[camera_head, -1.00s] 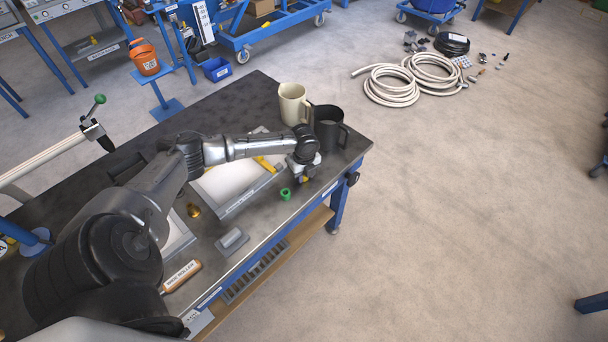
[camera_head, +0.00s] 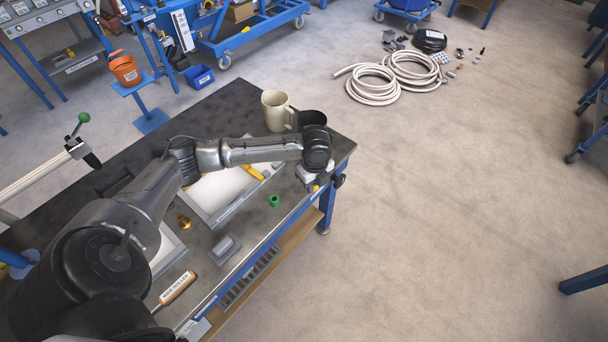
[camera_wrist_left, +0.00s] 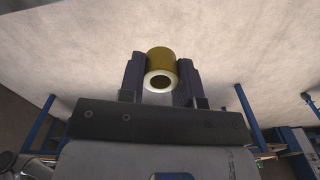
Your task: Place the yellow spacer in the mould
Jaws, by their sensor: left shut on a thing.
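The yellow spacer (camera_wrist_left: 160,69) is a short hollow cylinder with a pale ring around its open end. My left gripper (camera_wrist_left: 160,78) is shut on it, a finger on each side. In the head view the left gripper (camera_head: 314,187) is near the table's right corner, and only a speck of yellow shows at its tips. A shallow grey tray-like frame with a pale flat inside, which looks like the mould (camera_head: 211,216), lies on the table left of the gripper, partly hidden by my left arm. My right gripper is out of view.
A green ring (camera_head: 274,201), a brass piece (camera_head: 184,222), a grey block (camera_head: 225,249) and a wooden-handled roller (camera_head: 177,288) lie on the table. A yellow strip (camera_head: 254,172) lies by the frame.

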